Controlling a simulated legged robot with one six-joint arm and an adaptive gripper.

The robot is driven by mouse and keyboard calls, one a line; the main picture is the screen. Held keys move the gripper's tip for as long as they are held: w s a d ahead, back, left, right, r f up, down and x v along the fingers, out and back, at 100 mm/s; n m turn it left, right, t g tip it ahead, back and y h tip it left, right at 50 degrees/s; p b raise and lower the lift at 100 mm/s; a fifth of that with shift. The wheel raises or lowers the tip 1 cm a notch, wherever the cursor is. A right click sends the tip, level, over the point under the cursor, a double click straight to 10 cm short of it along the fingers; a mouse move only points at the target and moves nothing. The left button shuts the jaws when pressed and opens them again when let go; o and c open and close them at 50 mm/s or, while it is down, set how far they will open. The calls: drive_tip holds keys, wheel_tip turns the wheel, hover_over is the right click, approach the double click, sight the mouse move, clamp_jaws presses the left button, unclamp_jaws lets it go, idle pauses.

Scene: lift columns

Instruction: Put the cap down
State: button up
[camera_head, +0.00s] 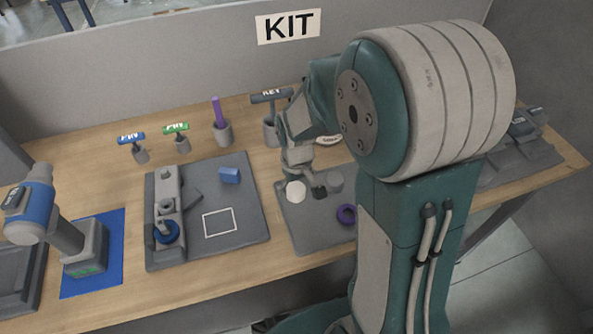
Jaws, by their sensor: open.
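A round white piece, which looks like the cap (296,191), is at the left part of the small grey tray (318,229). My gripper (306,187) points down over the back of this tray, close beside the white piece. Its jaws are open. A dark fingertip shows just right of the white piece. My arm covers the tray's right part, and I cannot tell whether the gripper touches the white piece.
Left is a larger grey board (247,237) with a blue block (230,175) and a white square outline. Several tools stand in holders behind. A blue-grey drill (68,235) stands on a blue mat (112,258).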

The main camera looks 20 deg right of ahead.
sight(297, 190)
wheel_tip(297, 190, up, 11)
drive_tip(key=s+r+m+t, duration=0.3)
drive_tip(key=s+r+t, duration=0.2)
drive_tip(key=s, duration=0.9)
wheel_tip(297, 190, up, 4)
drive_tip(key=shift+s+d+f+t, duration=0.1)
drive_tip(key=shift+s+d+t, duration=0.2)
drive_tip(key=shift+s+d, duration=0.1)
